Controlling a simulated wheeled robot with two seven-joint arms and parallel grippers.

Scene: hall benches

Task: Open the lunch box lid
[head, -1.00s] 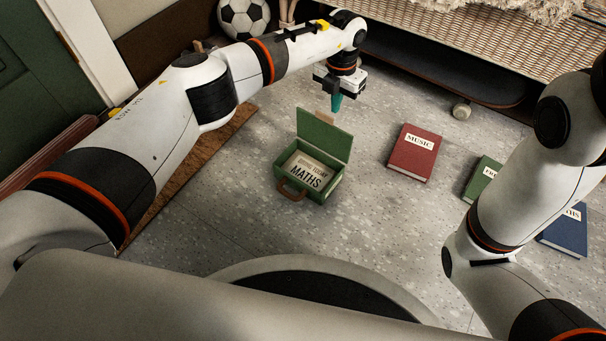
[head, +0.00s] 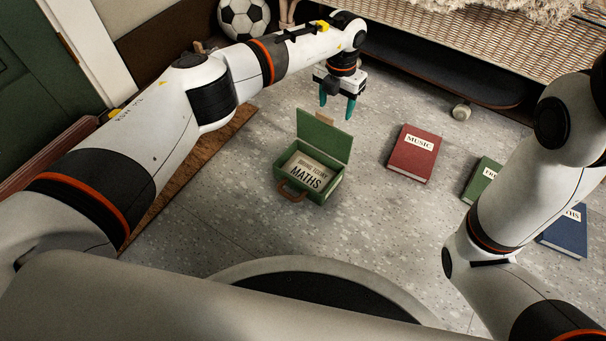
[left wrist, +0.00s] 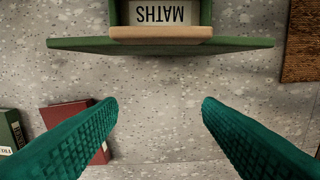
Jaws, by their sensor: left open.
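The green lunch box (head: 308,178) stands on the floor in the middle of the head view, with a brown handle at its front. Its lid (head: 324,136) is up, standing roughly upright at the back, with a tan tab on its top edge. A card reading MATHS (head: 306,172) lies inside. In the left wrist view the lid (left wrist: 160,45) shows edge-on at the top. My left gripper (head: 337,107) is open and empty, above and behind the lid, apart from it. Its teal fingers are spread wide in the left wrist view (left wrist: 160,115). My right gripper is out of view.
A red MUSIC book (head: 414,153), a green book (head: 482,179) and a blue book (head: 566,231) lie on the floor to the right. A football (head: 243,17) and a bench (head: 470,45) with a skateboard under it are at the back. Floor around the box is clear.

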